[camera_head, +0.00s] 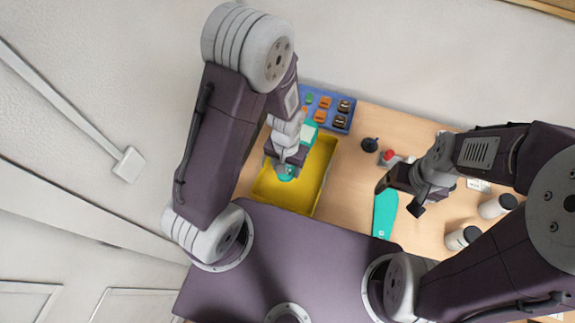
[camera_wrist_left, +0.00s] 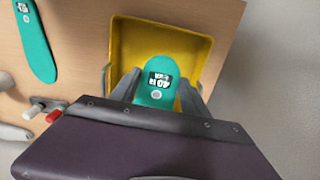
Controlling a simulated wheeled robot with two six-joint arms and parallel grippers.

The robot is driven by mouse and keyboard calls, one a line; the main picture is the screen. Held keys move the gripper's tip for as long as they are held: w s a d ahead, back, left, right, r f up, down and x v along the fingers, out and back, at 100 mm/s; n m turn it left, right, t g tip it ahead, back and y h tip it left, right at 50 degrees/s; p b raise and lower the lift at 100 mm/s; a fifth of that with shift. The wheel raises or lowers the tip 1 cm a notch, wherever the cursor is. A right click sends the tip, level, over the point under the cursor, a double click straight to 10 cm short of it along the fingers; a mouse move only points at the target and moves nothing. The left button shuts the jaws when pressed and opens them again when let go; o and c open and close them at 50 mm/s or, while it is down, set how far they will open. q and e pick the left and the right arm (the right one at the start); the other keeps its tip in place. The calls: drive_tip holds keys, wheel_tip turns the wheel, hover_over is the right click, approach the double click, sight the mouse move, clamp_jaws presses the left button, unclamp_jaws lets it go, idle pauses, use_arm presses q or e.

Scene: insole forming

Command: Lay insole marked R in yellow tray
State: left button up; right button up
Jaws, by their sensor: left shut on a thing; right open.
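The yellow tray (camera_head: 318,180) lies on the wooden table in front of my body; in the left wrist view the tray (camera_wrist_left: 203,45) is beyond the fingers. My left gripper (camera_head: 284,168) is shut on a teal insole (camera_head: 308,133) and holds it over the tray. In the left wrist view the held insole (camera_wrist_left: 158,66) sits between the fingers; it carries a dark printed label whose letter I cannot read for sure. A second teal insole (camera_head: 385,215) lies on the table right of the tray, also visible in the left wrist view (camera_wrist_left: 38,45). My right gripper (camera_head: 399,200) is open near it.
A blue tray (camera_head: 339,122) with orange and dark pieces is behind the yellow tray. A red-topped button (camera_head: 389,156) and a small black item (camera_head: 370,144) stand to its right. White cylinders (camera_head: 496,206) stand at the right beneath my right arm.

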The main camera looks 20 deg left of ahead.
use_arm(q)
drive_tip(key=shift+r, duration=0.3)
drive_tip(key=shift+d, duration=0.35)
drive_tip(key=shift+s+d+f, duration=0.1)
drive_tip(key=shift+d, duration=0.1)
drive_tip(key=shift+f, duration=0.15)
drive_tip(key=shift+a+f+b, duration=0.15)
drive_tip(key=shift+f+b, duration=0.15)
drive_tip(key=shift+b, duration=0.25)
drive_tip(key=b, duration=1.3)
hover_over(288, 192)
wheel_tip(288, 192, down, 14)
drive_tip(key=shift+s+f, duration=0.1)
drive_tip(key=shift+f+b, duration=0.35)
drive_tip(key=shift+f, duration=0.15)
use_arm(e)
wheel_tip(288, 192, down, 14)
drive_tip(key=d, duration=0.1)
drive_tip(key=shift+f, duration=0.2)
use_arm(q)
drive_tip(key=shift+f+b, duration=0.3)
drive_tip(key=shift+f, duration=0.05)
use_arm(e)
drive_tip(key=shift+f, duration=0.3)
use_arm(q)
drive_tip(key=o, duration=1.9)
drive_tip(key=shift+c, duration=0.2)
